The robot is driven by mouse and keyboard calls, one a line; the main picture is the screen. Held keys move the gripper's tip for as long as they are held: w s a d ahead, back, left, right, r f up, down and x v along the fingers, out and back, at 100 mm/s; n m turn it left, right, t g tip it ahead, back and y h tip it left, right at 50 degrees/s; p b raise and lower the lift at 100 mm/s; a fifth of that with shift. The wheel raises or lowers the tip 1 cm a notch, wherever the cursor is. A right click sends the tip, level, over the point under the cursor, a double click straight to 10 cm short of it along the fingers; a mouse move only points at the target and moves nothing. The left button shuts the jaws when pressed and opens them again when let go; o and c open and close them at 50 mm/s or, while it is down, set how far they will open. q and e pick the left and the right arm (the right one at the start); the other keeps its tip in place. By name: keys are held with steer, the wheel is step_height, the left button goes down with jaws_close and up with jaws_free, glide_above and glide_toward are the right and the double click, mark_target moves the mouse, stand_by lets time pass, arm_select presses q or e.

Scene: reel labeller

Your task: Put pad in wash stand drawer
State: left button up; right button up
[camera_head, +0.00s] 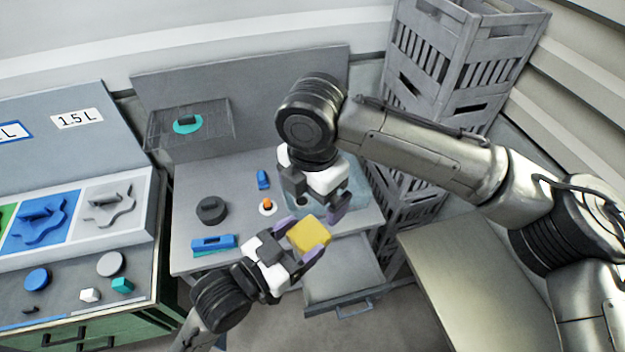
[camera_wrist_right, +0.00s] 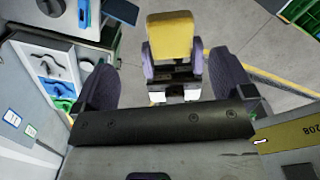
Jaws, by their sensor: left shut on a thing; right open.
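The yellow pad (camera_head: 310,233) is a small block held in the air in front of the wash stand (camera_head: 237,180). My left gripper (camera_head: 299,242) is shut on it from below. The pad (camera_wrist_right: 170,36) also shows in the right wrist view, upright between the left gripper's purple fingers. My right gripper (camera_head: 320,205) is open just above and behind the pad; the pad appears ahead of its spread fingers in its wrist view (camera_wrist_right: 163,88). The wash stand drawer (camera_head: 335,265) is pulled out below the stand's top, to the right of the pad. Its visible inside looks empty.
A dark round item (camera_head: 211,210), a blue block (camera_head: 213,243) and a small orange-topped item (camera_head: 267,206) stand on the wash stand. A basin (camera_head: 358,192) is partly behind my right gripper. Grey crates (camera_head: 460,55) stand at the back right. A bench (camera_head: 75,285) is left.

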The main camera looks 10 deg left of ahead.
mark_target(311, 221)
step_height(311, 221, down, 9)
steer(key=shift+r, duration=0.1)
stand_by(0.4)
steer(key=shift+a, duration=0.15)
steer(key=c, duration=0.9)
steer(key=shift+o, duration=0.2)
steer(key=shift+o, duration=0.2)
steer(key=o, duration=0.8)
